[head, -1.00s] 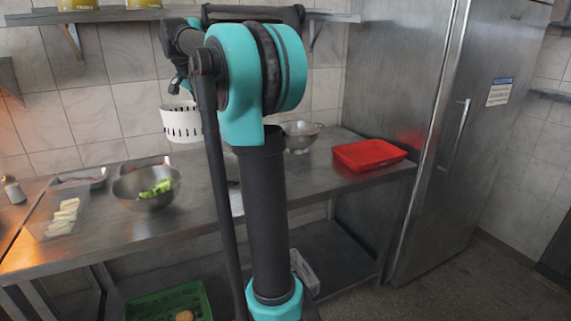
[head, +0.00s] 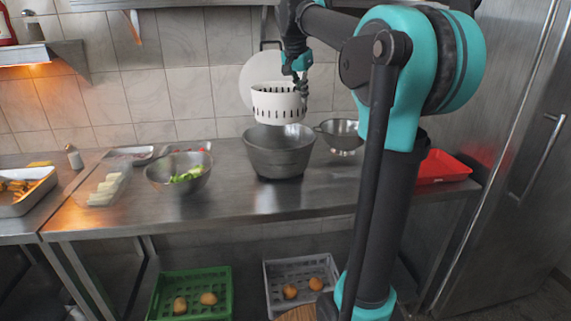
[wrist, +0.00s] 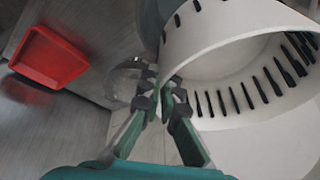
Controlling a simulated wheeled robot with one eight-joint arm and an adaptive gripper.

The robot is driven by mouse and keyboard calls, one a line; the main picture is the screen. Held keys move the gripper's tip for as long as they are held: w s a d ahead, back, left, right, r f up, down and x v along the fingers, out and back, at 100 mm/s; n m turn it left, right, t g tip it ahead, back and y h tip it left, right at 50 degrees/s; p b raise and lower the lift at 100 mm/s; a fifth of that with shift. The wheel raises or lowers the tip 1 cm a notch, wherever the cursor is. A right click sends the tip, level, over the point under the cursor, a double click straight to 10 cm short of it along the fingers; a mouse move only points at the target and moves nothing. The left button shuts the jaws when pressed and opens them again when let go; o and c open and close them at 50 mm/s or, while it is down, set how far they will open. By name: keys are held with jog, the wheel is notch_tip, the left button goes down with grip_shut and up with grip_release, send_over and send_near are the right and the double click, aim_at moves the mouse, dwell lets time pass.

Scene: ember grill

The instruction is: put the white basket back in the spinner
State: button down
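The white basket (head: 278,104) with dark slots hangs above the grey spinner bowl (head: 279,155) on the steel counter. A gap shows between the basket's underside and the bowl's rim, and the basket looks roughly upright. My gripper (head: 300,82) is shut on the basket's right-hand rim. In the wrist view, my gripper (wrist: 165,100) has its fingertips together at the edge of the white basket (wrist: 240,100). A round white disc (head: 262,78), perhaps the spinner's lid, stands behind the basket against the wall.
A colander (head: 341,133) stands just right of the bowl, and a red tray (head: 445,168) farther right. A steel bowl of greens (head: 178,170) stands left. Green (head: 192,277) and grey (head: 300,272) crates sit below. The counter's front strip (head: 268,205) is clear.

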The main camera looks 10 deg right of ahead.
aim_at(294, 111)
notch_tip(294, 111, down, 19)
jog(key=shift+f, duration=0.2)
dwell(0.4)
jog(key=c, duration=2.2)
grip_release()
jog(key=o, duration=0.5)
jog(key=shift+a, duration=0.1)
jog(key=shift+f, duration=0.15)
jog(key=v, duration=1.7)
jog(key=shift+s, duration=0.2)
